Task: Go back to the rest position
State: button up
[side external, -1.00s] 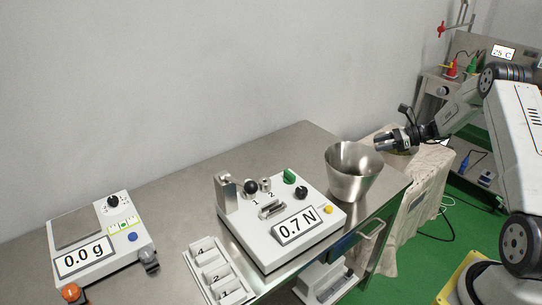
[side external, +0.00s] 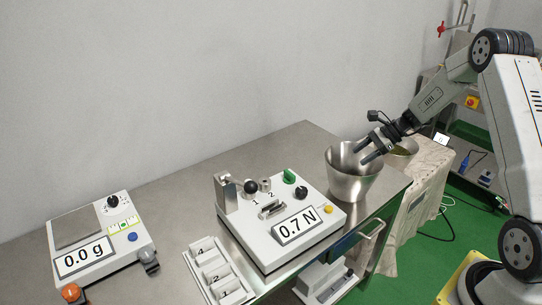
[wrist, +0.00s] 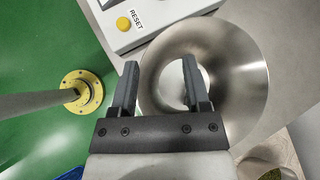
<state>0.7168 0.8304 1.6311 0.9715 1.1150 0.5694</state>
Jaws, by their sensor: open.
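My gripper (side external: 368,152) is open and empty at the right of the side external view. Its fingertips are over the rim area of a metal bucket (side external: 352,185) that stands at the right end of the steel table. In the wrist view my gripper (wrist: 156,78) has its two dark fingers apart, with nothing between them. The metal bucket (wrist: 245,85) lies below and beyond the fingers, and its visible inside looks empty. Whether the fingertips touch the bucket cannot be told.
A white force tester (side external: 265,240) reading 0.7 N stands left of the bucket. A scale (side external: 75,235) reading 0.0 g is at the far left. A numbered white tray (side external: 195,268) lies between them. A cloth-covered stand (side external: 425,180) with a bowl (side external: 402,150) is behind the bucket.

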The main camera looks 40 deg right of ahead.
jog(key=s+a+r+n+g+h, duration=0.1)
jog(key=s+a+n+h, duration=0.3)
jog(key=s+a+n, duration=0.4)
jog(key=s+a+r+n+g+h, duration=0.1)
jog(key=s+a+r+n+h, duration=0.2)
jog(key=s+a+n, duration=0.5)
jog(key=a+n+h, duration=0.1)
jog(key=a+n, duration=0.4)
jog(key=n, duration=0.1)
jog(key=shift+r+g, duration=0.3)
dwell(0.4)
